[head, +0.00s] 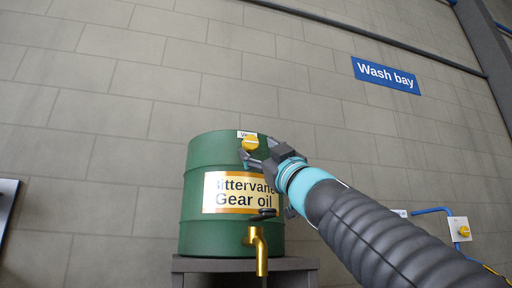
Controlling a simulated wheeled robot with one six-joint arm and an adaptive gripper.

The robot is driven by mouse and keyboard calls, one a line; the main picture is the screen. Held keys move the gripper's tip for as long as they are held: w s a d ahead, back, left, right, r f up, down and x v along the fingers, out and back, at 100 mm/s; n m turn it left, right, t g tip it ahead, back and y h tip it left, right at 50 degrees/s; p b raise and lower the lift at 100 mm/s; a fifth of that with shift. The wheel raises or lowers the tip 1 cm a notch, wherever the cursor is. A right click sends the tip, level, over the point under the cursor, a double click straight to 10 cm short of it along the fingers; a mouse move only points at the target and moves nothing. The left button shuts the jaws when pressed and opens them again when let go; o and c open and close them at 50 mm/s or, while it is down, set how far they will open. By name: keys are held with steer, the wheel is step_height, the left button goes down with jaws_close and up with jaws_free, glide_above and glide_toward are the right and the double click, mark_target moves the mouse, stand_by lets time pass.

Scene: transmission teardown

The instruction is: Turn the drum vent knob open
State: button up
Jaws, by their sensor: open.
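The green drum (205,235) stands on a dark stand and bears a label reading "Gear oil". The drum vent knob (250,142) is yellow and sits near the top of the drum's front, below a small white label that is partly hidden. My gripper (246,157) is at the knob, coming from the lower right, with its jaws open. Its fingertips are close around or just below the knob; I cannot tell whether they touch it. My arm covers the right part of the drum.
A brass tap (261,252) with a dark handle juts from the drum's lower front. The stand (195,265) is under the drum. A "Wash bay" sign (386,75) hangs above.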

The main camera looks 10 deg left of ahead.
mark_target(252, 144)
steer(key=shift+p+x, duration=0.9)
steer(key=shift+x, duration=1.5)
steer(key=c, duration=1.1)
